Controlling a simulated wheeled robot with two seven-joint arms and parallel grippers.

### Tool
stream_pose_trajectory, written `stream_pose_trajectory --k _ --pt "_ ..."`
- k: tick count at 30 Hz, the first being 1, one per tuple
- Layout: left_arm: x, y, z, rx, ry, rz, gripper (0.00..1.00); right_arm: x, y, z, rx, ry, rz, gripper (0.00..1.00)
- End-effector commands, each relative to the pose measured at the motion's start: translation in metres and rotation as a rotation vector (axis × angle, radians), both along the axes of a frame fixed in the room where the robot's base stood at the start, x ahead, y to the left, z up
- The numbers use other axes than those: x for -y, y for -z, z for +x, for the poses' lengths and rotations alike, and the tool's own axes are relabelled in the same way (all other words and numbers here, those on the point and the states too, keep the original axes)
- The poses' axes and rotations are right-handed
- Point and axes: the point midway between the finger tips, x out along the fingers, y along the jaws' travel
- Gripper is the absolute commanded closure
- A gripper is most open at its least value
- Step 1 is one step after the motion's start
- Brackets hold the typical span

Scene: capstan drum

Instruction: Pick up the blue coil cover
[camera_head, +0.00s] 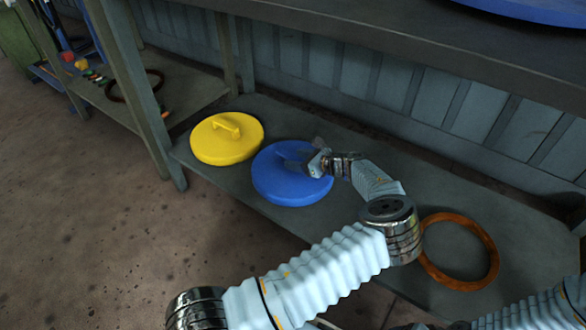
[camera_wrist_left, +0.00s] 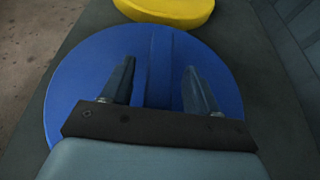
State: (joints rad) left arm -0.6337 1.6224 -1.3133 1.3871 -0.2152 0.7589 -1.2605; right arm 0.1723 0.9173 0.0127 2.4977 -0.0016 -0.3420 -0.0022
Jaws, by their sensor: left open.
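The blue coil cover (camera_head: 285,190) is a round disc lying flat on the lower shelf. It fills much of the left wrist view (camera_wrist_left: 90,75), where its raised bar handle (camera_wrist_left: 160,65) runs up the middle. My left gripper (camera_head: 292,160) is over the cover from the right. In the left wrist view its two fingers (camera_wrist_left: 158,72) are spread apart, one on each side of the handle, with gaps to it. I cannot tell how deep the fingertips reach. In the head view the gripper hides most of the handle. My right gripper is out of view.
A yellow cover (camera_head: 205,150) with a handle lies just left of the blue one. An orange-brown ring (camera_head: 493,262) lies farther right on the lower shelf (camera_head: 268,112). An upper shelf (camera_head: 400,45) overhangs the back. A table leg (camera_head: 135,90) stands left.

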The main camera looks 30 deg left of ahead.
Motion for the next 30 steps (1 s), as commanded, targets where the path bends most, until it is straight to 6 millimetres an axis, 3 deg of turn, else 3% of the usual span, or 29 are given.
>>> stream_pose_trajectory --k 4,16,25,30 --pt "0.0 0.0 0.0 0.0 0.0 0.0 0.4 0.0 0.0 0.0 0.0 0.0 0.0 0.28" --pt "0.0 0.0 0.0 0.001 -0.001 0.0 1.0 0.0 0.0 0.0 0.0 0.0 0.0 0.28" --pt "0.0 -0.003 0.0 0.001 0.0 0.0 1.0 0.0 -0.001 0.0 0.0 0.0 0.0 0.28" --pt "0.0 -0.019 0.0 0.002 -0.002 -0.001 1.0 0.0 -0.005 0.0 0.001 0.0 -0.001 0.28"
